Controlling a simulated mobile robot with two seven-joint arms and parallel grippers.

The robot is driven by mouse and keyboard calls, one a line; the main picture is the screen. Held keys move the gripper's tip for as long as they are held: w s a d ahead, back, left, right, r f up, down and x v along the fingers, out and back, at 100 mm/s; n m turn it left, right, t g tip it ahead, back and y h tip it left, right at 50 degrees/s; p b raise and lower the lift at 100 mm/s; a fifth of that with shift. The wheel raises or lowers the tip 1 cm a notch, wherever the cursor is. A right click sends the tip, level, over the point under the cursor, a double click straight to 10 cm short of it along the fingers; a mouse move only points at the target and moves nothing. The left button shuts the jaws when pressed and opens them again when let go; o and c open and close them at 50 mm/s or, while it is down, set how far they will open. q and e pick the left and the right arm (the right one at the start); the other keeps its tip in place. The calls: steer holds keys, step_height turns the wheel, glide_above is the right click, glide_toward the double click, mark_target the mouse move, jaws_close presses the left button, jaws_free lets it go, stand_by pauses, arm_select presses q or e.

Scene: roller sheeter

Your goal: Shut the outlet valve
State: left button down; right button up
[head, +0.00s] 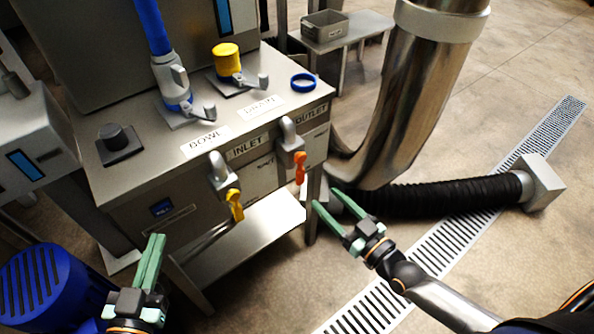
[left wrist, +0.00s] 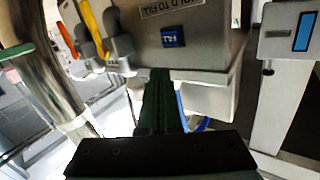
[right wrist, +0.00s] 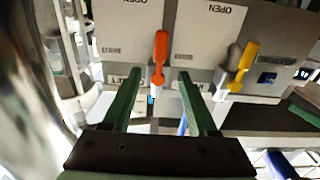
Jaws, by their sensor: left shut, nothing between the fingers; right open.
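The outlet valve (head: 290,137) is on the cabinet's front, under the OUTLET label (head: 311,112). Its orange lever (head: 300,168) hangs downward. My right gripper (head: 327,200) is open and empty, just right of and below the lever's tip in the head view. In the right wrist view the orange lever (right wrist: 160,58) appears beyond and between the spread green fingers (right wrist: 158,76); I see no contact. The lever also shows in the left wrist view (left wrist: 67,38). My left gripper (head: 156,238) is shut and empty, low in front of the cabinet's left part.
The inlet valve with a yellow lever (head: 235,205) is left of the outlet valve. A low shelf (head: 250,235) lies below. A steel pipe (head: 415,95) and black hose (head: 430,198) stand right. A blue motor-like drum (head: 45,290) is near my left gripper.

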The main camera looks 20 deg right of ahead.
mark_target(302, 175)
steer(key=b+x, duration=0.2)
steer(key=x, duration=0.8)
steer(key=shift+f, duration=0.1)
arm_select(q)
step_height(302, 175, up, 13)
steer(key=s+m+t+h, duration=0.2)
steer(key=m+t+h, duration=0.1)
steer(key=t+h, duration=0.1)
steer(key=shift+d+f+t, duration=0.2)
steer(key=shift+d+t, duration=0.1)
steer(key=shift+d, duration=0.15)
arm_select(e)
steer(key=shift+w+a, duration=0.2)
steer(key=shift+w, duration=0.35)
jaws_close()
